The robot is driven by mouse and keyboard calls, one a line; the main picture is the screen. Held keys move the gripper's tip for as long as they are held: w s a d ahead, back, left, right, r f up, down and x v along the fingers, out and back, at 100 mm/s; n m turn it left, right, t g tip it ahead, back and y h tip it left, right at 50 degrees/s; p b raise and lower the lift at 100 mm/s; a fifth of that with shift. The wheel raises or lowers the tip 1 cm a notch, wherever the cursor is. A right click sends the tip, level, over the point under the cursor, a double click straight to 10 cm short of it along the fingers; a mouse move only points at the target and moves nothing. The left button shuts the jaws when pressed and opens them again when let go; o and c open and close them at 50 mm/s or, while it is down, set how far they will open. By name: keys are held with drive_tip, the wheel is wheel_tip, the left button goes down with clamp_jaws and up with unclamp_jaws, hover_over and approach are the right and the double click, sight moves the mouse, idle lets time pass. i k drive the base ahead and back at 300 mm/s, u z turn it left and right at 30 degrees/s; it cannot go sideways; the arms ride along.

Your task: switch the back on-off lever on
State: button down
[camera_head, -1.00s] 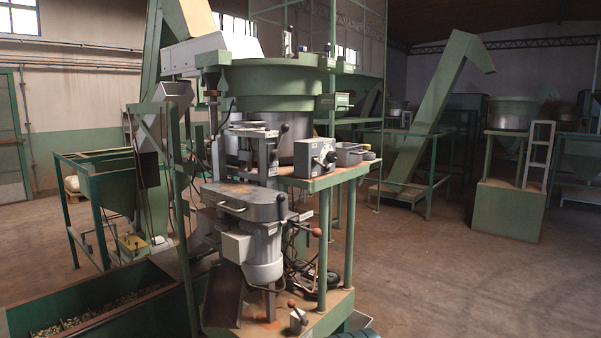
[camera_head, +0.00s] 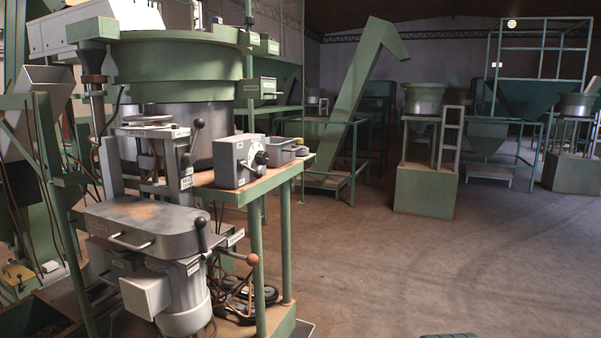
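The green and grey nut machine (camera_head: 175,55) stands at the left, close to me. A dark-knobbed lever (camera_head: 197,128) stands upright on its grey frame, behind the grey motor cover. A second black-knobbed lever (camera_head: 201,232) is at the front cover's right edge. A red-knobbed lever (camera_head: 250,259) sticks out to the right below it. The small labels are too blurred to read, so I cannot tell which lever is the back on-off lever or its setting.
A grey control box (camera_head: 238,161) with a dial sits on the green side table (camera_head: 275,178). Cables (camera_head: 238,297) lie on the lower shelf. The brown floor (camera_head: 420,265) to the right is open. More green hoppers and a conveyor (camera_head: 362,95) stand farther back.

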sight(257, 174)
drive_tip(key=i, duration=0.95)
drive_tip(key=u, duration=0.55)
